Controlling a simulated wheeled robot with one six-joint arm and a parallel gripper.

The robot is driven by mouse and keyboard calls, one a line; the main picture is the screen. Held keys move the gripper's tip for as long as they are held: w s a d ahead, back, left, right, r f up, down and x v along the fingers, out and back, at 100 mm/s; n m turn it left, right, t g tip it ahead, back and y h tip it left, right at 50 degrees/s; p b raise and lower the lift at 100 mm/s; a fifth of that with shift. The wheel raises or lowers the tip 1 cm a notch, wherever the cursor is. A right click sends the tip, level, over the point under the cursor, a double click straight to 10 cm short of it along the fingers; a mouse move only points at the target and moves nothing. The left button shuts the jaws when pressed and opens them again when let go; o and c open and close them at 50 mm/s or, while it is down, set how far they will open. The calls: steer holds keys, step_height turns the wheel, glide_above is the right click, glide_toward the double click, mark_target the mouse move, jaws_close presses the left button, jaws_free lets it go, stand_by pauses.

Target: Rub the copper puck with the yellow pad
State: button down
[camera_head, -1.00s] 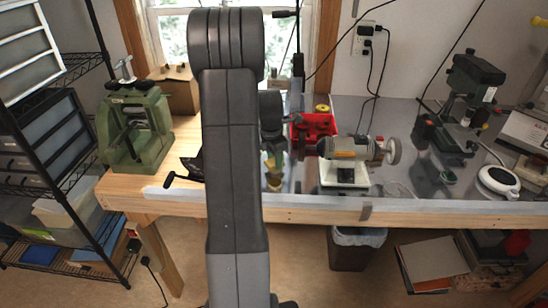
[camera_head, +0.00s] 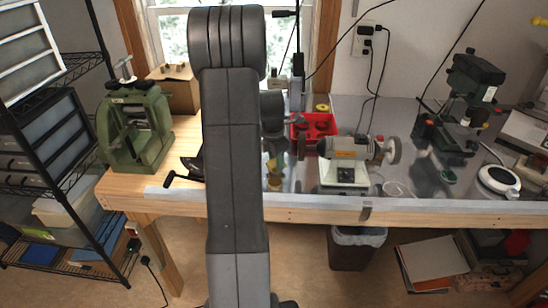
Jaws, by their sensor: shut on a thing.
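My arm stands upright through the middle of the view and hides part of the bench. My gripper (camera_head: 275,160) is just right of the arm, low over the metal bench top. It is shut on a small yellowish thing, apparently the yellow pad (camera_head: 275,172), which is small and partly hidden. I cannot make out the copper puck for certain; it may be under the gripper or behind my arm. I cannot tell whether the pad touches anything.
A bench grinder (camera_head: 348,150) stands right of the gripper, with a red tray (camera_head: 327,124) behind it. A green rolling mill (camera_head: 135,130) stands at the left. A small drill press (camera_head: 465,105) and a round white device (camera_head: 499,181) are at the right. The bench's front edge (camera_head: 330,201) is close.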

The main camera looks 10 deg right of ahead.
steer(key=shift+w+a+p, duration=0.25)
steer(key=shift+w+p, duration=0.05)
steer(key=shift+w, duration=0.4)
steer(key=shift+s+d, duration=0.3)
steer(key=shift+s, duration=0.55)
steer(key=shift+w+a, duration=0.3)
steer(key=shift+w, duration=0.6)
steer(key=shift+s+d, duration=0.3)
steer(key=shift+s, duration=0.6)
steer(key=shift+w+a, duration=0.3)
steer(key=shift+w, duration=0.55)
steer(key=shift+s+d, duration=0.3)
steer(key=shift+s, duration=0.55)
stand_by(0.5)
